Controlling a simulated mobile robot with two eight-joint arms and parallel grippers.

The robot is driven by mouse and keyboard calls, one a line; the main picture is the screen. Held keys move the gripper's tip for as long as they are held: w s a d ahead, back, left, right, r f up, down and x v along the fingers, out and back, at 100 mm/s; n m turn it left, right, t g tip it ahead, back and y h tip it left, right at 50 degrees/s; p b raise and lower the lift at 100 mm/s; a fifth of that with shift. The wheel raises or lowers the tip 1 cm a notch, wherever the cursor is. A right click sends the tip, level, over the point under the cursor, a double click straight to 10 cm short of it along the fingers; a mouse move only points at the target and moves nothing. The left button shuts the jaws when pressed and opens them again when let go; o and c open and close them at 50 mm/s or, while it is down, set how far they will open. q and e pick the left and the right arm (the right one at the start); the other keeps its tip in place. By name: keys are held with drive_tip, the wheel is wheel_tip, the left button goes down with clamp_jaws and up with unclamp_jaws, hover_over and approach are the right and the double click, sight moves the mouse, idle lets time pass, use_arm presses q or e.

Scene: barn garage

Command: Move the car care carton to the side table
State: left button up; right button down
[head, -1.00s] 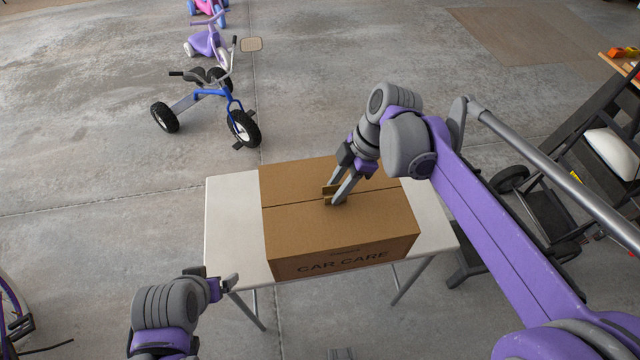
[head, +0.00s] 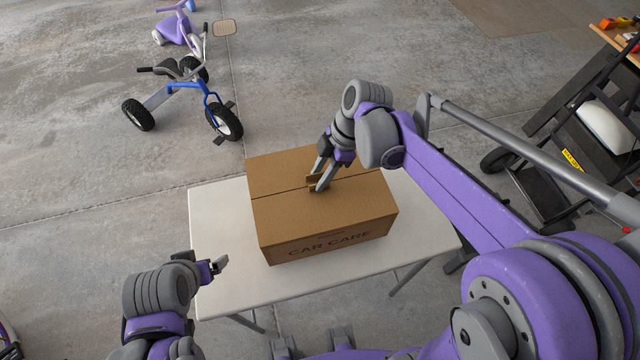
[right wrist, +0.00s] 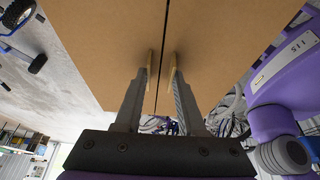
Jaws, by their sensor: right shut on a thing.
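The car care carton (head: 320,210) is a brown box with CAR CARE on its front face. It is upright over the white table (head: 225,275); I cannot tell whether its base touches the top. My right gripper (head: 314,186) is shut on the raised part at the middle of the carton's lid. In the right wrist view the two fingers (right wrist: 161,70) stand either side of the lid seam, against the carton (right wrist: 215,40). My left gripper (head: 217,266) is empty near the table's left front edge, and its finger gap is unclear.
A blue tricycle (head: 190,98) and a purple ride-on toy (head: 178,30) stand on the concrete floor beyond the table. A black cart with a white item (head: 605,128) stands at the right. Bare tabletop shows left of and in front of the carton.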

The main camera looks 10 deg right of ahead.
drive_tip(key=shift+f, duration=1.85)
drive_tip(key=shift+w+f, duration=0.1)
drive_tip(key=shift+f, duration=0.05)
drive_tip(key=c, duration=0.5)
unclamp_jaws()
